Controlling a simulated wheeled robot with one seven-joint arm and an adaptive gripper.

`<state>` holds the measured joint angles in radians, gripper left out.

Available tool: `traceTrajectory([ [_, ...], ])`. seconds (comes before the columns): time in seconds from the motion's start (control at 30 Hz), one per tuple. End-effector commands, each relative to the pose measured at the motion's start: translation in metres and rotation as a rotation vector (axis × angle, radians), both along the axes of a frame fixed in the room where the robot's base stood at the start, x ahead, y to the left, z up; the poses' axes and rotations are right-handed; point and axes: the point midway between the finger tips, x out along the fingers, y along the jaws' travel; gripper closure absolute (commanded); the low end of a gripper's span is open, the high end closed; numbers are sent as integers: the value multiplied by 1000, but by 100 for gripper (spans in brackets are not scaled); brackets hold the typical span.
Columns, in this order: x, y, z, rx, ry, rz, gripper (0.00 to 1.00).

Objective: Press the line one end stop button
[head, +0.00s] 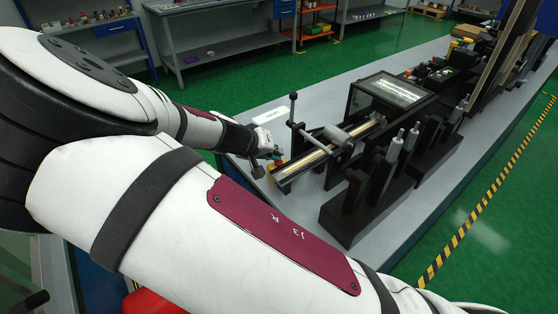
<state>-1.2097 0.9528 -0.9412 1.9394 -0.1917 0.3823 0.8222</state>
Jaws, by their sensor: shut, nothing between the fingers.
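My gripper (263,162) is shut and empty, small and dark at the near left end of the long grey line table (318,97). A small button unit with yellow, red and green bits (279,163) sits right beside the fingertips. It is partly hidden by my gripper, and I cannot tell whether they touch. A white label plate (270,116) lies on the table just behind my gripper; its text is too small to read. I cannot tell which button is the line one end stop.
A black tape payoff machine with a metal rail (325,152) and upright post (292,108) stands just right of my gripper. A tilted display (394,91) and black blocks with grey cylinders (393,146) stand further right. Workbenches (215,45) line the back; green floor lies between.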

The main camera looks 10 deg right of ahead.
Motion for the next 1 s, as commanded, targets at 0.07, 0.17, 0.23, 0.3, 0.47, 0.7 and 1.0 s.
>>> traceTrajectory([
  [0.07,-1,0,3,0,0,0,100],
  [0.17,0,0,3,0,0,0,100],
  [0.23,0,0,3,0,0,0,100],
  [0.3,0,0,3,0,0,0,100],
  [0.47,0,0,7,0,0,0,100],
  [0.7,-1,0,28,1,0,0,100],
  [1.0,-1,0,55,1,-1,0,100],
])
